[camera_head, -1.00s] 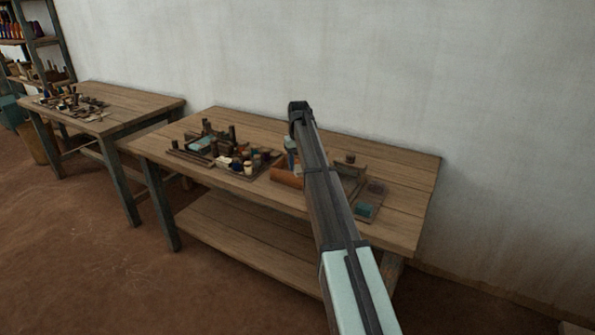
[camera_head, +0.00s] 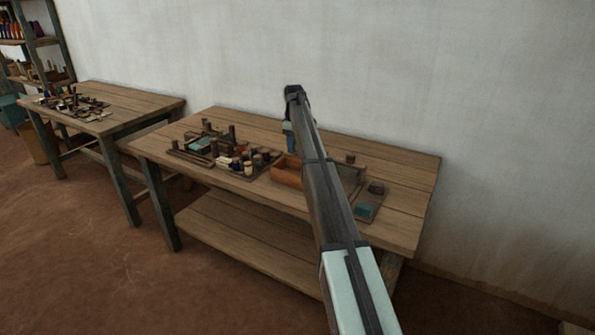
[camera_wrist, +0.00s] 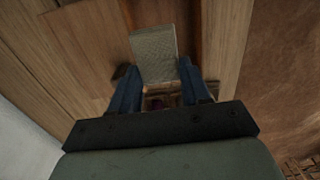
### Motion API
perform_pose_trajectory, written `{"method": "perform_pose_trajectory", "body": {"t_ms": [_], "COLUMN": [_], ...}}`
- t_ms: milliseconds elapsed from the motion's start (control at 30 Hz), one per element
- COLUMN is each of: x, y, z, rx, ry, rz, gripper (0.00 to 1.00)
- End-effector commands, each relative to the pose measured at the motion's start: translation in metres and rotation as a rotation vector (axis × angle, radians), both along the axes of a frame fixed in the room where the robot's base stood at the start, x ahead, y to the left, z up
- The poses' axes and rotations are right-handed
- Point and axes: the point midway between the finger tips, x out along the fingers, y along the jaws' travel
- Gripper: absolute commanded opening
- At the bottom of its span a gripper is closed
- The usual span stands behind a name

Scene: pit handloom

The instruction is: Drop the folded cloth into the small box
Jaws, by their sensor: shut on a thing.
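My gripper (camera_wrist: 157,72) is shut on the folded cloth (camera_wrist: 153,48), a flat grey-green piece that sticks out past its blue fingers in the wrist view. In the head view my gripper (camera_head: 289,146) points down over the table, just above the back left side of an orange-brown wooden box (camera_head: 286,175). The box looks like the small box; my arm hides its right part. The cloth cannot be made out in the head view. In the wrist view, brown wood lies under and beside the cloth, but the box's outline is unclear.
The wooden table (camera_head: 400,225) holds a tray of bobbins and small tools (camera_head: 215,158) left of the box. A small tray with a teal item (camera_head: 365,210) is at its right. A second cluttered table (camera_head: 125,100) stands farther left. The wall (camera_head: 430,80) is behind.

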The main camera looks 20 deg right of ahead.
Motion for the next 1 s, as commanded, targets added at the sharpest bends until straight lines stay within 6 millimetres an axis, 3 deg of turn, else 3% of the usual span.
{"method": "perform_pose_trajectory", "body": {"t_ms": [700, 1000], "x": [0.0, 0.0], "y": [0.0, 0.0], "z": [-0.055, -0.059], "rx": [0.0, -0.001], "ry": [0.0, -0.001], "rz": [0.0, 0.0], "gripper": [0.13, 0.13]}}
